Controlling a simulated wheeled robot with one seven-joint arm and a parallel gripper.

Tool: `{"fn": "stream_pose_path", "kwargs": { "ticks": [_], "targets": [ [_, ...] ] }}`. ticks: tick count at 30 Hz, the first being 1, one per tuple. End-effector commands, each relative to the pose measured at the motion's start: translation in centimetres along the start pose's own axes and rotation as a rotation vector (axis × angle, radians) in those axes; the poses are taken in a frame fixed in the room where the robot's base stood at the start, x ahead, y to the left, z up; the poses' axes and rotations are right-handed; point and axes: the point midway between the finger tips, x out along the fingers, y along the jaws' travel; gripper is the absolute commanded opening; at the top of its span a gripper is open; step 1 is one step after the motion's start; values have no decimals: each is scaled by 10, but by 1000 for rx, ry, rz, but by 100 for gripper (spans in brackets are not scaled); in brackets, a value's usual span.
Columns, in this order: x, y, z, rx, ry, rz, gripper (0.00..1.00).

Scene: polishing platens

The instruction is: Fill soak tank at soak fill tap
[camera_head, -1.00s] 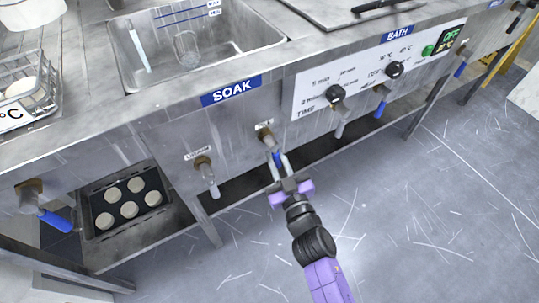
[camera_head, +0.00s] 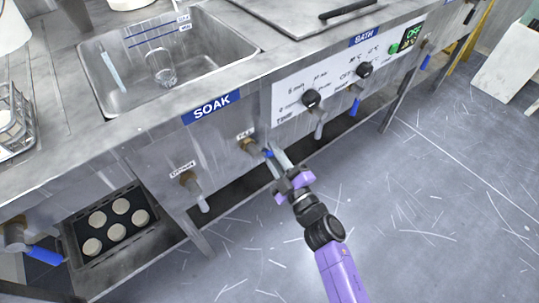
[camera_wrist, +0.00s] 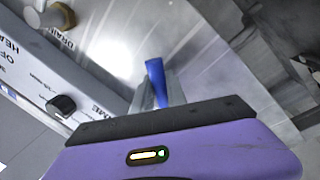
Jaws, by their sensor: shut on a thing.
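The steel soak tank (camera_head: 105,88) is sunk into the counter at upper left, above the blue SOAK label (camera_head: 213,106). Its inside wall has blue level lines, and a clear glass stands in it. I cannot tell a water level. The brass fill tap (camera_head: 248,146) is on the front panel below the label. Its blue lever (camera_head: 267,153) points to the right and slightly down. My gripper (camera_head: 275,162) is shut on this lever. In the wrist view the blue lever (camera_wrist: 156,80) stands between the fingers, which partly hide it.
A drain tap (camera_head: 190,182) with a pale lever is left of the fill tap. Bath knobs (camera_head: 312,98) and more levers are to the right. A tray (camera_head: 75,250) of round discs is on the lower shelf. The floor at right is clear.

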Motion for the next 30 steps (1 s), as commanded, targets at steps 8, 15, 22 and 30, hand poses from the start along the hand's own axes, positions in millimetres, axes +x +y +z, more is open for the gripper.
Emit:
{"fn": "stream_pose_path", "kwargs": {
  "ticks": [8,15,22,30],
  "targets": [
    [1,5,0,-80,16,0,0],
    [1,6,0,-96,19,-1,0],
    [1,5,-1,-94,19,-1,0],
    [1,5,-1,-94,19,-1,40]
  ]
}}
